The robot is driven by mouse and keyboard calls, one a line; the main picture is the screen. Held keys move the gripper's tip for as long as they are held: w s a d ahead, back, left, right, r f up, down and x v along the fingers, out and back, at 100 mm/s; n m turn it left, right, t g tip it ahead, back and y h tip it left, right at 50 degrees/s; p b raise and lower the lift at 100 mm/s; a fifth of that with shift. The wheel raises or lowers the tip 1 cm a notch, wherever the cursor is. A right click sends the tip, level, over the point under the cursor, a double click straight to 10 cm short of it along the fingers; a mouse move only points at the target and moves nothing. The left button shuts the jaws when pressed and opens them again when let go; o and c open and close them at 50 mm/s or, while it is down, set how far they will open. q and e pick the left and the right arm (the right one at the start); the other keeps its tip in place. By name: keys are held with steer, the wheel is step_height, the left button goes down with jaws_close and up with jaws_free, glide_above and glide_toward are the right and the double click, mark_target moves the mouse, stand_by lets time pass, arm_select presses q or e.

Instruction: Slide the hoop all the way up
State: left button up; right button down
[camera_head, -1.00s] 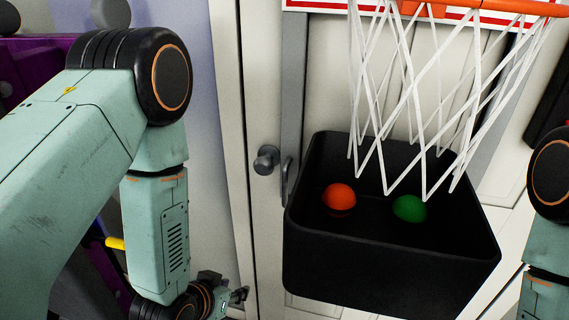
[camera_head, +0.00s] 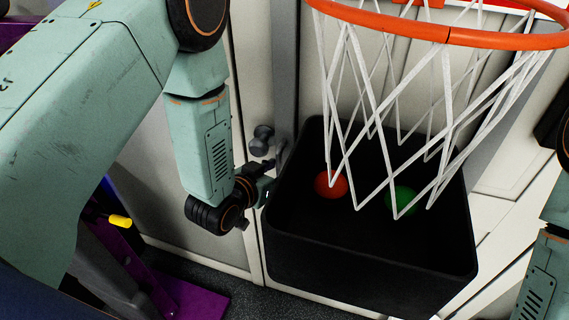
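The orange hoop (camera_head: 449,35) is at the top right, with its white net (camera_head: 385,95) hanging in front of the black bin. The red-edged backboard (camera_head: 548,9) shows only as a strip behind it at the top edge. My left gripper (camera_head: 264,187) is low and left of the hoop, beside the bin's left wall and apart from the hoop. It is small and dark, partly hidden by my wrist, so its opening is unclear. My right arm shows at the right edge; its gripper is outside the picture.
A black bin (camera_head: 370,268) below the net holds a red-orange ball (camera_head: 331,184) and a green ball (camera_head: 402,201). A round door knob (camera_head: 262,141) is behind my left gripper. Purple equipment (camera_head: 190,298) with a yellow knob (camera_head: 120,221) stands at lower left.

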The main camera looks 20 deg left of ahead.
arm_select(q)
steer(key=shift+w+a+f, duration=0.35)
steer(key=shift+w, duration=0.2)
steer(key=shift+w+a+f, duration=0.35)
steer(key=shift+w, duration=0.2)
steer(key=shift+w+d+r, duration=0.15)
steer(key=shift+d, duration=0.75)
steer(key=shift+a, duration=0.7)
steer(key=c, duration=0.4)
steer(key=shift+d, duration=0.5)
jaws_close()
steer(key=shift+a, duration=0.3)
steer(key=shift+d, duration=0.1)
arm_select(e)
steer(key=shift+s+a+r, duration=0.15)
steer(key=shift+s+a, duration=0.05)
steer(key=shift+a, duration=0.25)
arm_select(q)
steer(key=shift+d, duration=0.1)
